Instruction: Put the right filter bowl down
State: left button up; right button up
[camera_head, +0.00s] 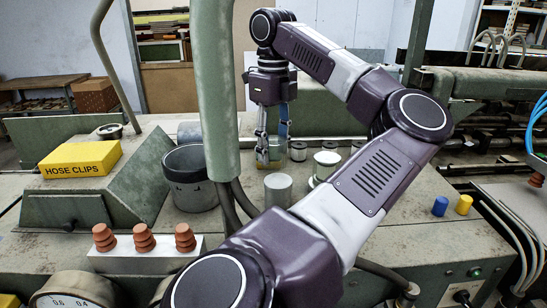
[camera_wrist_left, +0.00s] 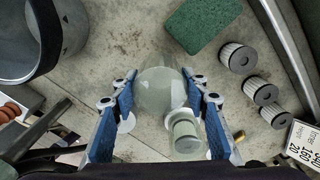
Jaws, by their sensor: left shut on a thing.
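My left gripper (camera_head: 271,150) reaches down over the bench top in the head view. In the left wrist view, my left gripper (camera_wrist_left: 160,100) has its blue fingers closed on the two sides of a clear, rounded filter bowl (camera_wrist_left: 160,85). In the head view the bowl is small and mostly covered by the fingers, so I cannot tell whether it touches the bench. A second pale, translucent cylinder (camera_wrist_left: 185,132) lies just beside the held bowl in the wrist view. My right gripper is not in view.
A dark bucket (camera_head: 190,180) stands left of the gripper and a grey cylinder (camera_head: 278,188) in front. Pleated cartridges (camera_wrist_left: 237,57) and a green pad (camera_wrist_left: 203,25) lie close by. A yellow hose clips box (camera_head: 80,160) and blue and yellow caps (camera_head: 440,206) stand farther out.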

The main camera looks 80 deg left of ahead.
aim_at(274, 140)
pick_arm(q)
notch_tip(274, 140, down, 4)
jog(key=shift+r+p, duration=0.2)
jog(key=shift+p, duration=0.1)
jog(key=shift+f, duration=0.3)
jog(key=o, duration=1.2)
jog(key=shift+r, duration=0.45)
notch_tip(274, 140, up, 10)
jog(key=shift+f+b, duration=0.15)
jog(key=shift+b, duration=0.7)
jog(key=shift+r, duration=0.85)
